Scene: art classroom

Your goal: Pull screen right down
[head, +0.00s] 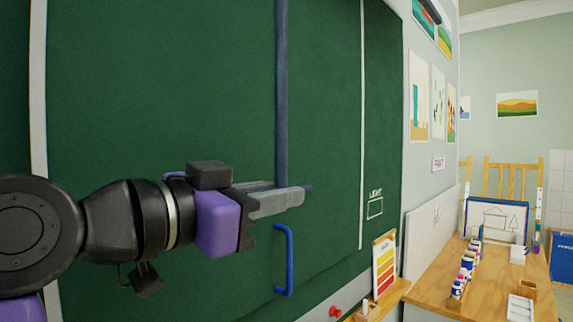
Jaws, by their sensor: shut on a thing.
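A large dark green board panel (180,80) fills the left and middle of the head view; I cannot tell whether this is the right screen. A long dark blue vertical bar (281,90) comes down in front of it from the top edge of the picture to my gripper. My gripper (300,192) reaches in from the left, its fingers pointing right, and is shut on the lower end of this bar. The fingers hide the exact hold. A bright blue D-shaped handle (290,260) sits on the green surface just below my fingers, apart from them.
A wooden ledge (395,295) with a colour chart (384,262) is at lower right, near a red knob (336,311). Farther right, a wooden table (487,285) holds paint bottles (466,265) and a framed drawing (497,222).

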